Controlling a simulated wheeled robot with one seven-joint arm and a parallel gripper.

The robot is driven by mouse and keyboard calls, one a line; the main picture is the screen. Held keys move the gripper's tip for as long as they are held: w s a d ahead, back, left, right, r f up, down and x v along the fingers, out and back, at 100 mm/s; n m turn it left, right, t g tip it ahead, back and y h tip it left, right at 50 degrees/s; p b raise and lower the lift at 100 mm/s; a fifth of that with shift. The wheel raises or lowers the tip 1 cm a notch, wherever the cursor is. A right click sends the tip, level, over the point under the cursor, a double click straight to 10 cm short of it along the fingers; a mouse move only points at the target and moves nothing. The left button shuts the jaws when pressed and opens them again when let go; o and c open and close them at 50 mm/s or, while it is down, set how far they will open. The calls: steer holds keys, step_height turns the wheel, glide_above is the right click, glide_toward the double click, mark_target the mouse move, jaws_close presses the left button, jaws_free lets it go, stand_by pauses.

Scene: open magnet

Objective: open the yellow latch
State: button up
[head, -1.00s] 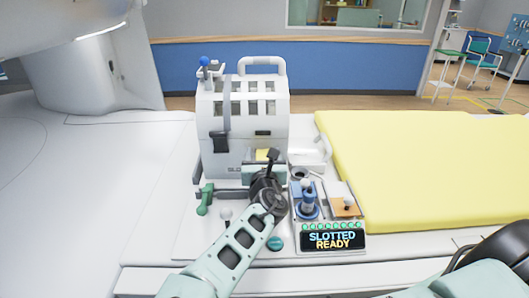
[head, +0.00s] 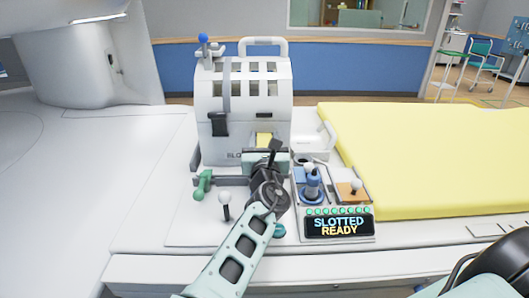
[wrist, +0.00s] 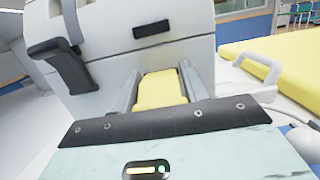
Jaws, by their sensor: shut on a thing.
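The yellow latch (head: 264,140) is a small yellow block low on the front of the white boxy device (head: 222,135). In the wrist view the latch (wrist: 161,92) sits in the middle, between the two grey fingers of my gripper (wrist: 160,98). The fingers are shut on it, one on each side. In the head view my gripper (head: 265,153) is at the device's front, and its body hides the latch's lower part. The dark slot above the latch is clear in the wrist view.
A green lever (head: 203,184) and a white-knobbed stick (head: 226,205) stand left of my arm. A yellow mattress (head: 420,155) lies beyond.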

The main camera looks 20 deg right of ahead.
mark_target(265, 137)
steer(key=t+b, duration=0.1)
steer(key=b, duration=0.2)
steer(key=shift+f, duration=0.4)
steer(key=shift+r, duration=0.25)
steer(key=o, duration=1.3)
step_height(265, 137, up, 10)
steer(key=shift+r, duration=0.1)
